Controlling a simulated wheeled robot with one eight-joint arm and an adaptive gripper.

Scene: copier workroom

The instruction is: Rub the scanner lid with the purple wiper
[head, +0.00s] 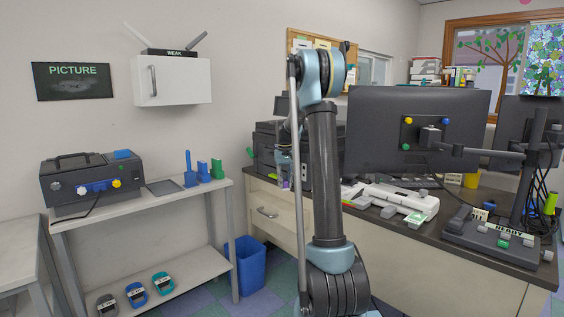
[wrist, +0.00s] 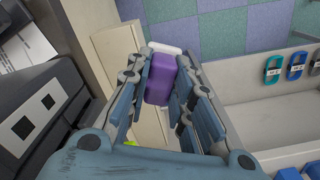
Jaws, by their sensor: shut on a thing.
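My gripper (wrist: 160,95) is shut on the purple wiper (wrist: 160,80), a block with a white edge at its far end. It holds the wiper in the air, above the floor and beside the desk front. In the head view my gripper (head: 286,170) is small and partly hidden by my arm, with a bit of purple at its lower end. A dark scanner-like machine (head: 265,150) stands on the desk's left end; my arm hides part of it, and its lid is not clearly seen. The machine also fills the left of the wrist view (wrist: 35,115). The wiper is apart from it.
The desk (head: 440,240) also carries a large monitor (head: 380,130), a white device (head: 400,198) and a black stand (head: 500,240). A shelf table (head: 150,205) on the left holds a grey box machine (head: 80,185). A blue bin (head: 248,265) stands between table and desk.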

